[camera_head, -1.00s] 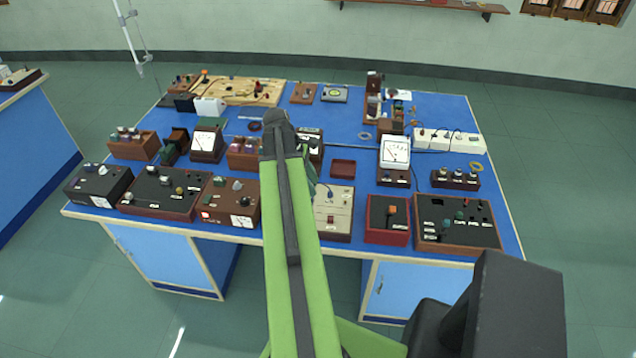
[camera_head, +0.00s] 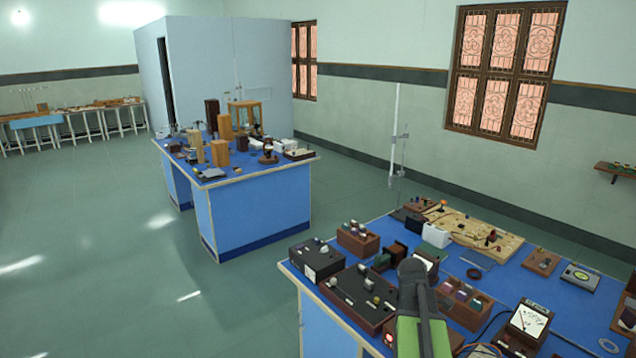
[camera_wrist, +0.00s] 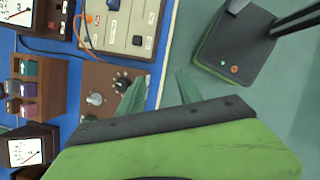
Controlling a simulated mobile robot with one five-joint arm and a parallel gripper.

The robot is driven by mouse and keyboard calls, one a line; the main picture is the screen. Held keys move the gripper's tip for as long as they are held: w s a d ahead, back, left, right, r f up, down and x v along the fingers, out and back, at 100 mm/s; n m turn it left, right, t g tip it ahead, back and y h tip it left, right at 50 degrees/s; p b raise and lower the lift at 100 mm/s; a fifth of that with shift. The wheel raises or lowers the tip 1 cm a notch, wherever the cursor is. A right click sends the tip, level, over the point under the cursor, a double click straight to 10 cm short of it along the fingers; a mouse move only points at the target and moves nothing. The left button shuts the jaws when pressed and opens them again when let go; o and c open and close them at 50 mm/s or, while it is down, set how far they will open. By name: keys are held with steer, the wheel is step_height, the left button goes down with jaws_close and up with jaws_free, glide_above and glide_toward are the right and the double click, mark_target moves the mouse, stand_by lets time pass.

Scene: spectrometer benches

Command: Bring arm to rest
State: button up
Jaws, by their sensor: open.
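My gripper (camera_wrist: 160,92) shows in the wrist view with its two green fingers apart and nothing between them. It is over the front edge of the blue bench, beside a brown instrument box with knobs (camera_wrist: 108,88). In the head view my green and dark arm (camera_head: 424,325) rises at the lower right, in front of the near bench. The gripper itself is hidden there behind the arm or out of the picture.
The near blue bench (camera_head: 575,312) is crowded with instrument boxes, meters and a wooden board (camera_head: 470,235). A second blue bench (camera_head: 258,212) with apparatus stands further back. Green floor (camera_head: 110,240) is open at the left. A white stand (camera_head: 392,150) rises behind the near bench.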

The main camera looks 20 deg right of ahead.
steer(key=w+a+f+m+t+y, duration=0.1)
steer(key=w+a+m, duration=0.1)
steer(key=a, duration=1)
steer(key=w+a+f+m+t+b, duration=0.1)
steer(key=w+a+f+m, duration=0.1)
steer(key=a, duration=1)
steer(key=w+a+f+m+t+y+b, duration=0.1)
steer(key=w+a+m, duration=0.2)
steer(key=a, duration=1)
steer(key=shift+w+f+m+y, duration=0.15)
steer(key=shift+w+m+y, duration=0.2)
steer(key=shift+w, duration=0.95)
steer(key=shift+a, duration=0.1)
